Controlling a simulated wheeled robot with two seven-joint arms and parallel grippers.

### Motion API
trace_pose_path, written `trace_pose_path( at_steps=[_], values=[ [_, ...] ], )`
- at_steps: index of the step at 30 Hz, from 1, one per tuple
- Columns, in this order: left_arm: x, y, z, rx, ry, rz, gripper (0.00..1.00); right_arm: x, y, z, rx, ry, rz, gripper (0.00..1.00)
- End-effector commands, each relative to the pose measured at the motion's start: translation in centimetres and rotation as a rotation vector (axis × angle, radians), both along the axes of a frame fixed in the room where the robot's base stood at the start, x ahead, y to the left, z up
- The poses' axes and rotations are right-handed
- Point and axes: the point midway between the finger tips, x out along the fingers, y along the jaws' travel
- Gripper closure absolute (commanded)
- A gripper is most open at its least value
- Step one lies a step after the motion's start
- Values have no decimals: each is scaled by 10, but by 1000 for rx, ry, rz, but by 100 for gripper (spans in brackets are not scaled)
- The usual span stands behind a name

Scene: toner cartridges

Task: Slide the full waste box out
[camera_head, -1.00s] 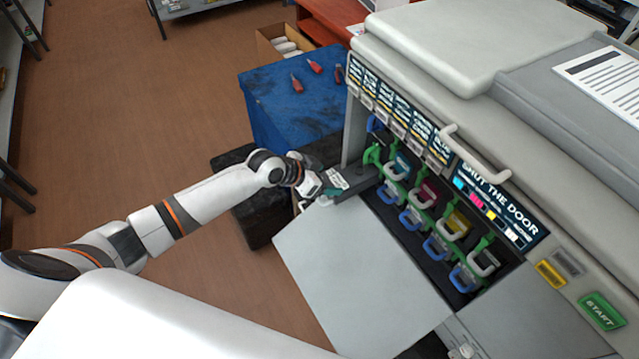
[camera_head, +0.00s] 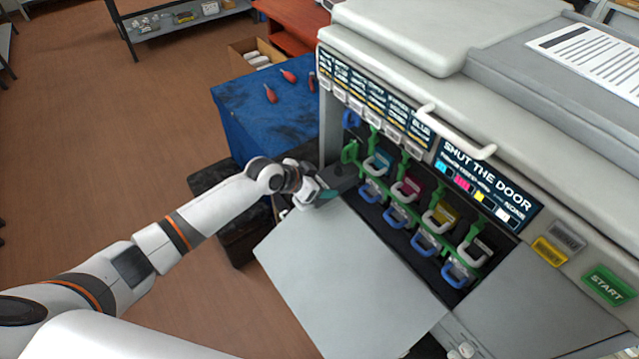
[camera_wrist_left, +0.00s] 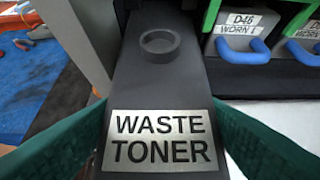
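The waste box is a dark grey box with a round raised ring on top and a "WASTE TONER" label. It fills the middle of the left wrist view (camera_wrist_left: 160,80). In the head view, the waste box (camera_head: 345,183) sticks out of the printer's left bay, above the open door. My left gripper (camera_head: 325,193) is at its outer end. In the wrist view, the green fingers of my left gripper (camera_wrist_left: 160,100) lie along both sides of the box with no clear gap. Whether they press on it does not show. My right gripper is not in view.
The open door panel (camera_head: 345,280) lies below the bay. Several cartridges with blue handles (camera_head: 397,215) and green levers (camera_head: 410,150) stand to the right of the box. A blue table (camera_head: 265,120) with red-handled tools is at the left. The floor further left is clear.

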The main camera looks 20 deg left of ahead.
Motion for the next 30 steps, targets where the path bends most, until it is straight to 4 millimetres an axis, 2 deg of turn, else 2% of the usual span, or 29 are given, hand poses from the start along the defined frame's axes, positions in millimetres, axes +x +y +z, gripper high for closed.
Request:
trace_pose_path(
  at_steps=[1,8,14,15,30],
  values=[
    [0,0,0,0,0,0,48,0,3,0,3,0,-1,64],
    [0,0,0,-1,0,1,86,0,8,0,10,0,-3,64],
    [0,0,0,-1,0,1,87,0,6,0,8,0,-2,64],
    [1,0,2,-3,-5,1,94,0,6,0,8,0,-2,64],
    [-19,15,3,0,-1,1,94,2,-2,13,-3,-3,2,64]
  ],
)
